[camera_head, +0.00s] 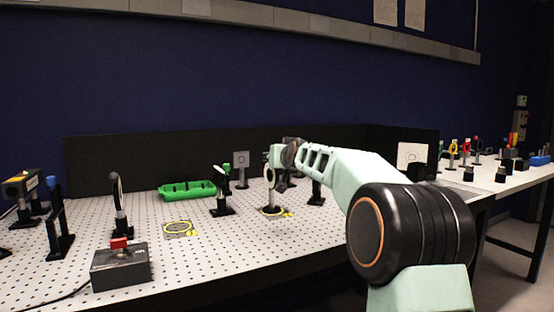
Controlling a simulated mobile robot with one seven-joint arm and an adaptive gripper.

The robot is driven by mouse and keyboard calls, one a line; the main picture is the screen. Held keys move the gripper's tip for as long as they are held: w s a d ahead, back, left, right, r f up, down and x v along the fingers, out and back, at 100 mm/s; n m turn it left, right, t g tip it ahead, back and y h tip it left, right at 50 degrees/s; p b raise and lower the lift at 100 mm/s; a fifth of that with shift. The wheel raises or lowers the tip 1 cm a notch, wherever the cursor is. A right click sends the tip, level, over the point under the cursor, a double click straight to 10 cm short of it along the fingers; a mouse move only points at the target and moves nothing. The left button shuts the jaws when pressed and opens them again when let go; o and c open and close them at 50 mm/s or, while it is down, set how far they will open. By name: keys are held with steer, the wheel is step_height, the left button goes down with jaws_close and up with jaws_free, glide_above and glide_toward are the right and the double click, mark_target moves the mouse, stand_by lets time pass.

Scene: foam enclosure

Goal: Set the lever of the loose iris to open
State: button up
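My arm reaches from the right over the perforated table, and its dark end, my gripper (288,153), is beside a small round mount on a post (269,174). This mount stands over a yellow ring mark (273,211) and may be the loose iris; I cannot tell for sure. Its lever is too small to make out. The gripper's fingers are not clearly visible, so whether they are open, shut or touching the mount cannot be told.
A second yellow ring mark (179,228) lies bare on the table. A green-topped mount (222,194), a green tray (187,190), a dark post mount (118,205) and a box with a red button (120,266) stand left. Black panels (130,163) close the back.

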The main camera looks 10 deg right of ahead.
steer(key=a+v, duration=0.1)
steer(key=v, duration=1.1)
steer(key=shift+d, duration=0.5)
stand_by(0.4)
